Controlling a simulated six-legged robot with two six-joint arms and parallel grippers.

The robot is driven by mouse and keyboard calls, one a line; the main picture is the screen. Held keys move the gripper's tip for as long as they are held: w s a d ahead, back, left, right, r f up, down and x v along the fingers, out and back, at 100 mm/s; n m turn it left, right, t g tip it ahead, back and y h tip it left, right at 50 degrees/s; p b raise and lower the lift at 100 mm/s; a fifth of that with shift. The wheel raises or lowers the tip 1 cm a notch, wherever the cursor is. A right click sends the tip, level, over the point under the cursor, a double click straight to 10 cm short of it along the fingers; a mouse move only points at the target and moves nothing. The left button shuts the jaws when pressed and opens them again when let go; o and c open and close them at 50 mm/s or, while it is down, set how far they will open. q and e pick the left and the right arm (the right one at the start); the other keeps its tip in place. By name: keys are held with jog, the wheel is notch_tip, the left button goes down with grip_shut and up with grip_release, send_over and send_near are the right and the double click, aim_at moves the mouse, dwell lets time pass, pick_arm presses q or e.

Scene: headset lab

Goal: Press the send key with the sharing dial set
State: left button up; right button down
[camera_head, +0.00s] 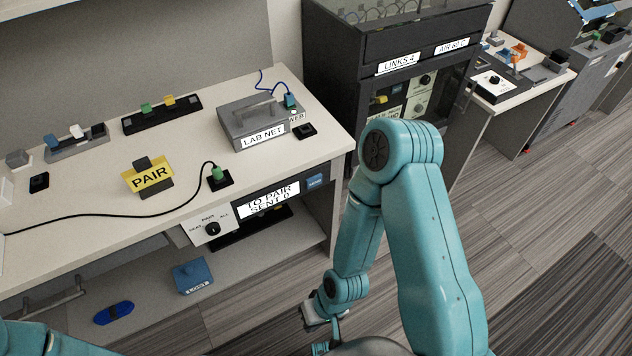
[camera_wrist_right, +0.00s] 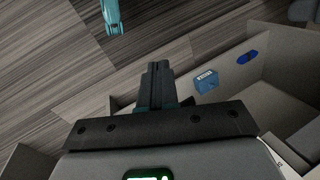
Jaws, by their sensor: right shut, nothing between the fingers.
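The sharing dial is a dark knob (camera_head: 212,229) on a white panel under the desk's front edge, with PAIR printed above it. Its pointer is too small to read. The display (camera_head: 268,199) right of it reads TO PAIR, SENT 0. A small blue key (camera_head: 315,181) sits right of the display; its lettering is too small to read, so I cannot confirm it is the send key. My right gripper (camera_head: 318,313) is low in front of the desk, apart from dial and key. In the right wrist view its fingers (camera_wrist_right: 157,70) are shut and empty. My left gripper is out of view.
The desk top holds a yellow PAIR sign (camera_head: 151,178), a grey LAB NET box (camera_head: 262,122) and a black cable. A blue box (camera_head: 191,276) and a blue oval (camera_head: 114,312) lie on the lower shelf. A dark cabinet (camera_head: 395,50) stands right of the desk. Floor is open in front.

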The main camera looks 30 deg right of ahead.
jog(key=w+d+r+n+t+y+b, duration=0.1)
jog(key=w+d+n+t+b, duration=0.2)
jog(key=w, duration=0.4)
jog(key=w+d+r+n+t+y+b, duration=0.1)
jog(key=w+n+b, duration=0.25)
jog(key=w, duration=0.25)
jog(key=w+d+r+n+t+h+b, duration=0.1)
jog(key=w+d+b, duration=0.1)
jog(key=d, duration=0.3)
jog(key=w+d+r+n+t+h+b, duration=0.1)
jog(key=w+d+r+t+b, duration=0.1)
jog(key=d+b, duration=0.2)
jog(key=w+d+r+n+t+h+b, duration=0.1)
jog(key=w+d+b, duration=0.1)
jog(key=d, duration=0.4)
jog(key=shift+w+d+r+t+b, duration=0.2)
jog(key=shift+d+r+t+b, duration=0.1)
jog(key=shift+b, duration=0.2)
